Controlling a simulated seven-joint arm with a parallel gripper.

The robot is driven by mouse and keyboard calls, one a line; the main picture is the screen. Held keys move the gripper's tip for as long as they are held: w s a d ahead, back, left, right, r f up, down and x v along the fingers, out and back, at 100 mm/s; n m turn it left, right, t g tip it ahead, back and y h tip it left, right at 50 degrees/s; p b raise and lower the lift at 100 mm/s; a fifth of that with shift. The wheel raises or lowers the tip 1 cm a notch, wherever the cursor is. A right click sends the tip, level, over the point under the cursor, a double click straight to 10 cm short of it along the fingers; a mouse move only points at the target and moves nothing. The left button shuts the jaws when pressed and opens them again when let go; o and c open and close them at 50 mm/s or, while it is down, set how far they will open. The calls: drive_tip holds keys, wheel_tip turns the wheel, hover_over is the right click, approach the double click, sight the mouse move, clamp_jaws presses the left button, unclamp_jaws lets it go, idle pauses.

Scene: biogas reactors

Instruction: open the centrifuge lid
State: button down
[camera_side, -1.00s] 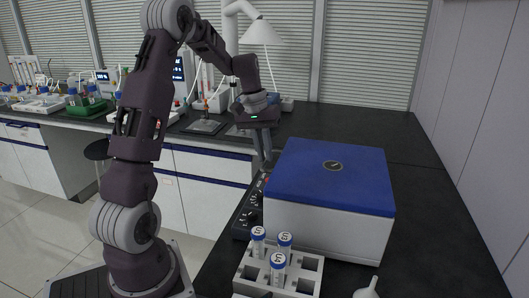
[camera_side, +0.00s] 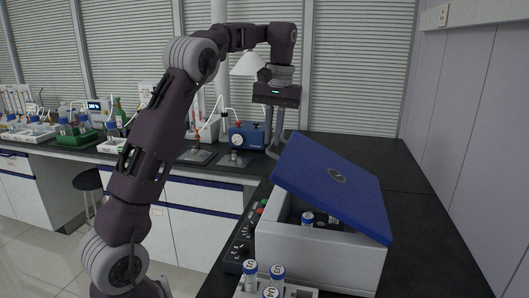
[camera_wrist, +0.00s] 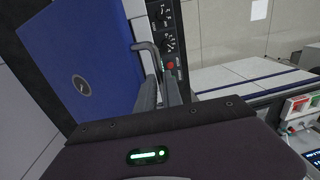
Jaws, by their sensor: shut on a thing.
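The centrifuge (camera_side: 315,262) is a white box on the dark bench with a blue lid (camera_side: 335,185). The lid is tilted partly open, its left edge raised and its right edge low. Blue-capped tubes (camera_side: 307,217) show inside the body. My gripper (camera_side: 273,150) is at the lid's raised left edge, pointing down. In the wrist view the lid (camera_wrist: 75,60) fills the left, and the fingers (camera_wrist: 158,85) are shut on the grey lid handle (camera_wrist: 147,47). The exact grip on the handle is partly hidden by the fingers.
A tube rack (camera_side: 300,291) with blue-capped tubes (camera_side: 277,272) stands in front of the centrifuge. A control panel with knobs (camera_side: 243,240) runs along its left side. The bench right of the centrifuge is clear up to the wall. A back bench holds bottles and devices.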

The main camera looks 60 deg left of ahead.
drive_tip(key=shift+w+d+r, duration=0.8)
drive_tip(key=shift+d+r, duration=0.1)
drive_tip(key=shift+r, duration=0.1)
drive_tip(key=c, duration=1.5)
unclamp_jaws()
drive_tip(key=shift+a, duration=0.1)
drive_tip(key=shift+s, duration=0.1)
